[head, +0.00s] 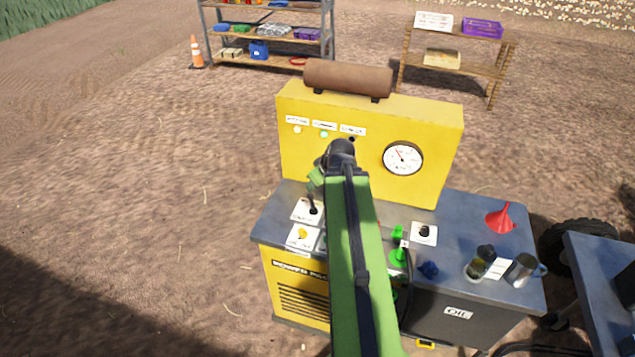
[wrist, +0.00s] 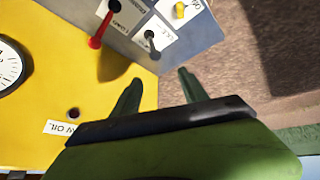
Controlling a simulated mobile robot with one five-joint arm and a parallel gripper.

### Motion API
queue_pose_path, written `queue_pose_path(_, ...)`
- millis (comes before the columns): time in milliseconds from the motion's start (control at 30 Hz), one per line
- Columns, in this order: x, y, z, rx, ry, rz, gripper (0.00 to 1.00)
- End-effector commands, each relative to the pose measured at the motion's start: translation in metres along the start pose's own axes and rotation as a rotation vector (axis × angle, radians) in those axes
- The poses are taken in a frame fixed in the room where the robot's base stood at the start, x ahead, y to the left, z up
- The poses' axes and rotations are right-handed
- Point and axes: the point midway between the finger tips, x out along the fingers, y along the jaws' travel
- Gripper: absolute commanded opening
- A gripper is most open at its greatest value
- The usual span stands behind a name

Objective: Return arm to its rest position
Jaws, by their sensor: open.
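My gripper (head: 316,180) is in front of the yellow panel (head: 376,172), above the left part of the grey bench top (head: 455,218). My green arm reaches up to it from the bottom of the head view and covers part of the bench. In the wrist view my gripper (wrist: 160,85) has its two fingers apart, with nothing between them. A red-handled lever (wrist: 97,40) and a dark lever (wrist: 151,40) on labelled plates lie beyond the fingertips, apart from them.
A yellow knob (head: 302,233) sits at the bench's left front. A gauge (head: 403,159), red funnel (head: 501,217), metal mug (head: 522,269) and green fittings (head: 398,256) are to the right. Another table (head: 605,285) stands at the right edge. Open dirt lies to the left.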

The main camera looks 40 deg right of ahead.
Motion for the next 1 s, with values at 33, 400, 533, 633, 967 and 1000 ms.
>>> queue_pose_path(33,0.0,0.002,0.001,0.003,0.0,0.001,0.51)
queue_pose_path(400,0.028,-0.045,-0.014,-0.067,0.011,-0.04,0.51)
queue_pose_path(533,0.069,-0.145,-0.038,-0.215,0.024,-0.119,0.51)
queue_pose_path(633,0.09,-0.227,-0.04,-0.316,-0.011,-0.185,0.51)
queue_pose_path(967,0.102,-0.391,0.037,-0.23,-0.376,-0.23,0.51)
queue_pose_path(1000,0.095,-0.383,0.044,-0.165,-0.426,-0.203,0.51)
